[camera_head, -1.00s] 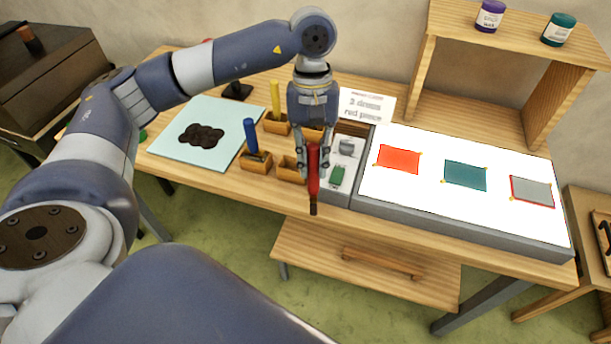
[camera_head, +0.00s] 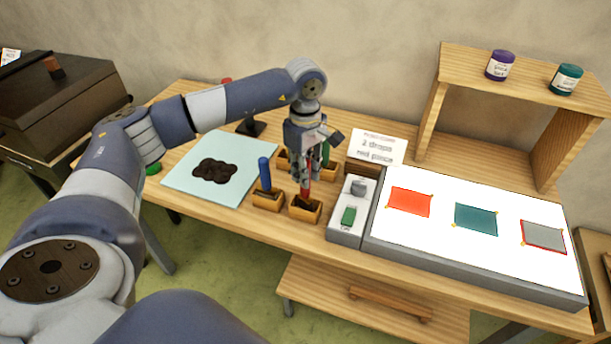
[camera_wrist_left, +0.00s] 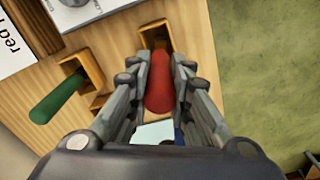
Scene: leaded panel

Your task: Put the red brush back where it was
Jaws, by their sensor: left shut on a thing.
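My left gripper (camera_head: 304,172) is shut on the red brush (camera_head: 305,190). The brush hangs upright, its lower end at the mouth of the front right wooden holder (camera_head: 304,212); how deep it sits, I cannot tell. In the left wrist view the red handle (camera_wrist_left: 160,88) is between the fingers, in line with the holder (camera_wrist_left: 154,33). My right gripper is not in view.
A blue brush (camera_head: 265,174) stands in the holder to the left (camera_head: 268,203). A green brush (camera_wrist_left: 56,100) stands in another holder close by. The switch box (camera_head: 345,238) and lit panel (camera_head: 440,245) are to the right.

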